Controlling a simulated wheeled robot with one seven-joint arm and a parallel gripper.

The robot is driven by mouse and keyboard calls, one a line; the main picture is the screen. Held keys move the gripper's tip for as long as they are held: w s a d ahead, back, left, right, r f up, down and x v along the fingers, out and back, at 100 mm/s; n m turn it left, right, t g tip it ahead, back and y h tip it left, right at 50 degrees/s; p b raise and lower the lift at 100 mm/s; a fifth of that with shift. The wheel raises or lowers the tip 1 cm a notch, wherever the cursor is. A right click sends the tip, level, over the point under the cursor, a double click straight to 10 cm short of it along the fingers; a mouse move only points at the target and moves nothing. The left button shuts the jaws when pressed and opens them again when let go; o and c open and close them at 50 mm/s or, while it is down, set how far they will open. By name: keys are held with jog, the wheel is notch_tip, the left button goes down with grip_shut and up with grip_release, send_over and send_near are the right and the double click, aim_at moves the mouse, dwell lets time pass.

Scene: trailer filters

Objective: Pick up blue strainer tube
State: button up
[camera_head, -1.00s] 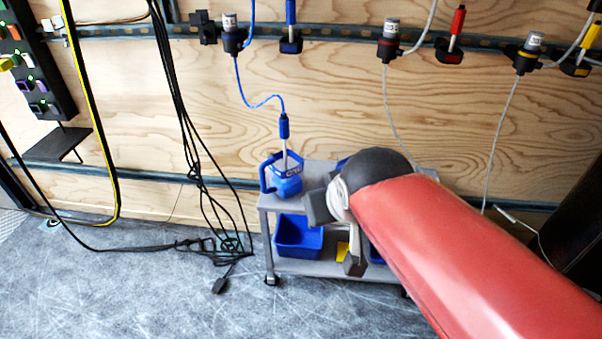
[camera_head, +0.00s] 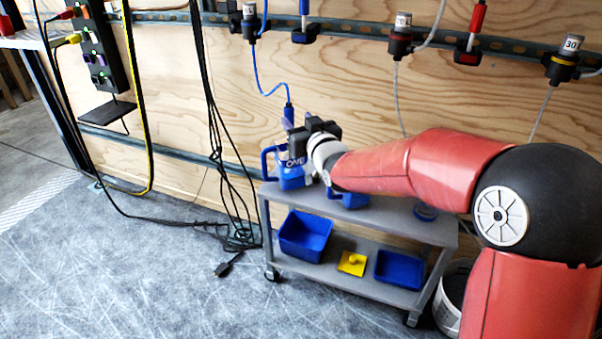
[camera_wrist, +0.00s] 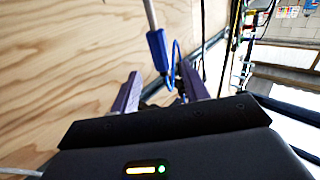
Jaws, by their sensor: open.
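The blue strainer tube (camera_head: 289,113) stands upright in the blue jug (camera_head: 292,180) on the cart's top shelf, with a blue hose curling up from it. In the wrist view the tube (camera_wrist: 157,50) appears ahead of my gripper, roughly in line with the gap between the two purple fingers. My gripper (camera_wrist: 159,82) is open, with nothing held between its fingers. In the head view my black gripper body is beside the tube, just above the jug, and partly covers both. Whether a finger touches the tube cannot be told.
The grey cart (camera_head: 345,283) holds a blue bin (camera_head: 304,236), a yellow piece (camera_head: 352,263) and a blue tray (camera_head: 399,268) below. A plywood wall with a metal rail (camera_head: 350,31) is close behind. Black cables (camera_head: 214,110) hang left of the cart.

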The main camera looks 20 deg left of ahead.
aim_at(291, 115)
jog(key=x, duration=0.6)
jog(key=shift+a+f, duration=0.15)
jog(key=shift+f, duration=0.1)
grip_shut()
